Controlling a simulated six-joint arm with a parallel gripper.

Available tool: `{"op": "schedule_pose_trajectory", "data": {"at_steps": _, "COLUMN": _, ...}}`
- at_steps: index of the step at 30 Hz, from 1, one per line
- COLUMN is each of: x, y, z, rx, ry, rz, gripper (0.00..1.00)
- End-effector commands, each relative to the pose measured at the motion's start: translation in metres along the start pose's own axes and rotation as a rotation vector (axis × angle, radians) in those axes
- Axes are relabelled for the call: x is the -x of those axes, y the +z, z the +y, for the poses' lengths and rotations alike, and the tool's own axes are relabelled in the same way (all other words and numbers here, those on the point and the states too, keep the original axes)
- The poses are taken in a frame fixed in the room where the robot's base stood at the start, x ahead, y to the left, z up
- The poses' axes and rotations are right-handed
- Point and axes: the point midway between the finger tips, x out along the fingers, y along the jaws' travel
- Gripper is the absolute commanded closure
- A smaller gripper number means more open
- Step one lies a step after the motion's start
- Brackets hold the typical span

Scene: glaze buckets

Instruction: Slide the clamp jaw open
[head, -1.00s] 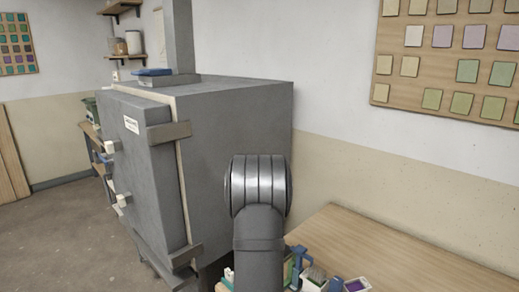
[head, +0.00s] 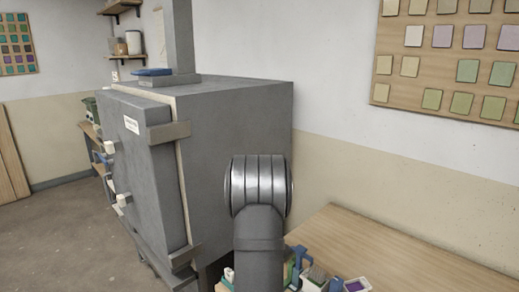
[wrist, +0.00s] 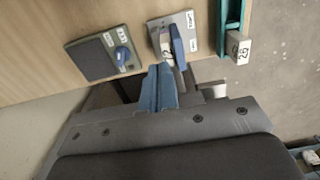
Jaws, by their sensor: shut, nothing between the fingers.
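My gripper (wrist: 159,90) shows in the wrist view with its two blue fingers shut together and nothing between them. Just beyond the fingertips, a grey plate (wrist: 188,22) with small labels carries a blue lever-like part (wrist: 177,46) beside a pale block. To its right is a teal bar or frame (wrist: 221,30) with a white numbered block (wrist: 238,47) at its end. I cannot tell which of these, if any, is the clamp jaw. In the head view my own arm hides the gripper; a blue upright piece (head: 297,263) stands on the bench beside the arm.
A dark panel with a blue knob (wrist: 121,56) sits left of the grey plate. A big grey kiln-like box (head: 235,130) stands left of the wooden bench (head: 390,255). Small containers (head: 355,285) crowd the bench's near end; its right part is clear.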

Motion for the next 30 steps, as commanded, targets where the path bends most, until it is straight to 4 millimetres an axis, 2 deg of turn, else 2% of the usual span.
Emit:
{"op": "schedule_pose_trajectory", "data": {"at_steps": 14, "x": -0.003, "y": 0.0, "z": 0.0, "rx": 0.0, "ry": -0.001, "rz": -0.001, "gripper": 1.0}}
{"op": "schedule_pose_trajectory", "data": {"at_steps": 30, "x": -0.033, "y": 0.0, "z": 0.0, "rx": 0.0, "ry": -0.001, "rz": -0.001, "gripper": 1.0}}
